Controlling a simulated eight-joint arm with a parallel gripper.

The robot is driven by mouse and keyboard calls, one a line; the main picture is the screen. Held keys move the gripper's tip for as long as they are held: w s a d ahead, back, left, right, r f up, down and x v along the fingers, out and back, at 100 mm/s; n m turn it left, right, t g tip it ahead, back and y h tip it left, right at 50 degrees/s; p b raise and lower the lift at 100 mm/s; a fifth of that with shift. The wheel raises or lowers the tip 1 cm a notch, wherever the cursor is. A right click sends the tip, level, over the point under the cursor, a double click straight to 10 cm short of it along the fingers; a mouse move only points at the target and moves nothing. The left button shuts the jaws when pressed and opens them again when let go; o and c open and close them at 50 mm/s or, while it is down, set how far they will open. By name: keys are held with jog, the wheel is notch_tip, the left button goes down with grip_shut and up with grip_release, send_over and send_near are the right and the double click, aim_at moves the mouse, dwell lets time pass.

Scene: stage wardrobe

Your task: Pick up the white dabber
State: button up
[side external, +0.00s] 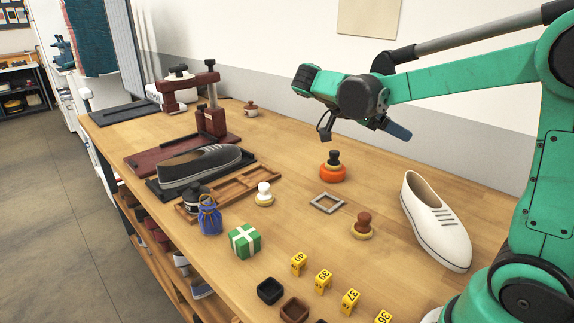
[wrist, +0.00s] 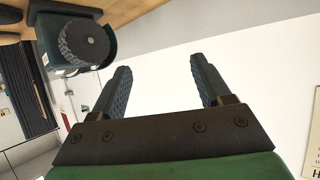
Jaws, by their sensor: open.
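The white dabber (side external: 264,190) stands upright on the wooden table, with a white knob on a pale yellow round base. It is just right of a wooden divided tray. My gripper (wrist: 160,68) is open and empty in the wrist view, its two dark fingers apart with pale wall between them. In the side external view my wrist is raised well above the table, to the right of and behind the white dabber. It touches nothing. I cannot make out the white dabber in the wrist view.
A brown dabber (side external: 362,228), a black-knobbed orange one (side external: 333,168), and a grey square frame (side external: 327,203) stand nearby. A green gift box (side external: 244,240), blue pouch (side external: 209,218) and grey shoe (side external: 199,167) are left. A white shoe (side external: 436,222) is right.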

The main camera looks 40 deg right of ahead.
notch_tip(320, 180, up, 4)
jog(key=m+t+y, duration=0.7)
jog(key=t+y, duration=0.8)
jog(key=t, duration=0.4)
send_over(268, 186)
jog(key=s+d, duration=0.1)
jog(key=s, duration=0.1)
notch_tip(268, 186, down, 23)
jog(key=shift+r, duration=0.2)
jog(key=shift+x, duration=2.75)
jog(key=shift+a, duration=0.15)
